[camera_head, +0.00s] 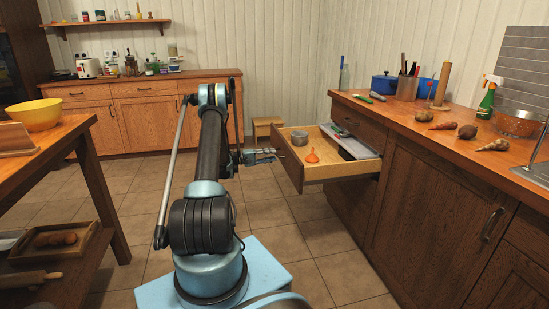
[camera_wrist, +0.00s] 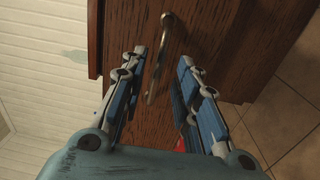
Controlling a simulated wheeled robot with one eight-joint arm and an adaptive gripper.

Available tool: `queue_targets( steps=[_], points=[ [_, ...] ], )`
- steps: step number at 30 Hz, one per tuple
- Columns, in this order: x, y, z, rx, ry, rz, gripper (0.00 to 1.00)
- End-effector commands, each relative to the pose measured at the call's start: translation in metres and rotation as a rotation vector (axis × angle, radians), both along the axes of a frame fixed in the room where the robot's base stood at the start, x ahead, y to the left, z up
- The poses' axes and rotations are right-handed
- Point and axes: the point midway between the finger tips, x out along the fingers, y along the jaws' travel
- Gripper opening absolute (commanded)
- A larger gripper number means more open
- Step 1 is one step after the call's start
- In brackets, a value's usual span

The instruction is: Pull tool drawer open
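The tool drawer (camera_head: 335,171) stands pulled out from the right-hand counter in the head view. Inside it are a grey bowl (camera_head: 299,138), an orange funnel (camera_head: 312,156) and a grey utensil tray (camera_head: 350,143). My gripper (camera_head: 268,156) is just left of the drawer's front. In the wrist view, the metal drawer handle (camera_wrist: 163,48) runs between the two spread fingers of my gripper (camera_wrist: 163,62), against the dark wooden front (camera_wrist: 222,45). Gaps show between the fingers and the handle; I see no firm grip. The handle is too small to make out in the head view.
A table with a yellow bowl (camera_head: 35,114) stands left. Tiled floor below the drawer is clear.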

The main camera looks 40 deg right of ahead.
Motion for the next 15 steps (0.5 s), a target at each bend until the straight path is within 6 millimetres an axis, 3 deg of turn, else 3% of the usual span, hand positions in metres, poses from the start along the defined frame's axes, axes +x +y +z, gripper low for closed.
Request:
queue_targets(
  steps=[6,15],
  points=[
    [0.017,0.041,-0.002,0.0,0.0,0.003,0.29],
    [0.03,0.074,-0.004,0.001,0.0,0.001,0.29]
  ],
)
